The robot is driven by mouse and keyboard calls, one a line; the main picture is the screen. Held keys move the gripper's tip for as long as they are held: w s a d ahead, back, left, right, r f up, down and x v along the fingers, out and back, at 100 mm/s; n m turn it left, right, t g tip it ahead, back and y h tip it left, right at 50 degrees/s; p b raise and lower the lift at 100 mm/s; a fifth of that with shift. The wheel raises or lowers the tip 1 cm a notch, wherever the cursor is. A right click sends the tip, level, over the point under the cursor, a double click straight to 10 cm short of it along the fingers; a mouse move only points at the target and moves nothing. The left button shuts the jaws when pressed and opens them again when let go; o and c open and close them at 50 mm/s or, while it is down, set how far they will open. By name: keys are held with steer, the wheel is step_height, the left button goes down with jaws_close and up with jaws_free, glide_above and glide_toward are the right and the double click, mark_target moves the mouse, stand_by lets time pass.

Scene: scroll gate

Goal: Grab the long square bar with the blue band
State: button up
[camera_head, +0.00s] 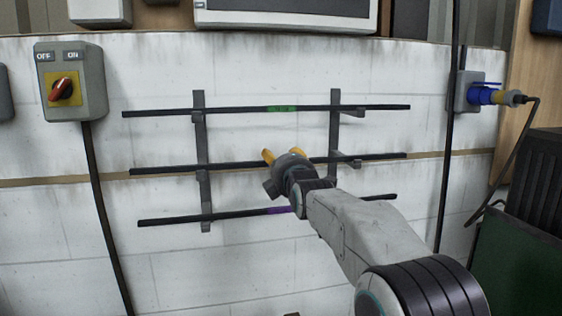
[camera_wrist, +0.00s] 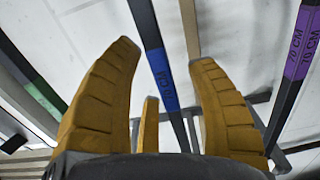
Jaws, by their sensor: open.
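The long square bar with the blue band is the middle bar (camera_head: 185,168) of three dark bars on a wall rack. In the head view my gripper hides its band. In the wrist view the blue band (camera_wrist: 163,80) shows between my yellow fingers, with one finger to its left and two shorter-looking or nearer ones to its lower left and right. My gripper (camera_head: 282,154) is open in front of the middle of this bar; it also shows in the wrist view (camera_wrist: 163,52). The fingers are not closed on the bar. I cannot tell whether they touch it.
A bar with a green band (camera_head: 281,108) lies above, and one with a purple band (camera_head: 279,210) below. Two upright rack posts (camera_head: 201,150) with brackets stand either side of my gripper. A switch box (camera_head: 70,82) is at left, a blue plug (camera_head: 484,95) at right.

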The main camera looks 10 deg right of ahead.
steer(key=shift+c, duration=0.4)
jaws_close()
steer(key=shift+r, duration=0.25)
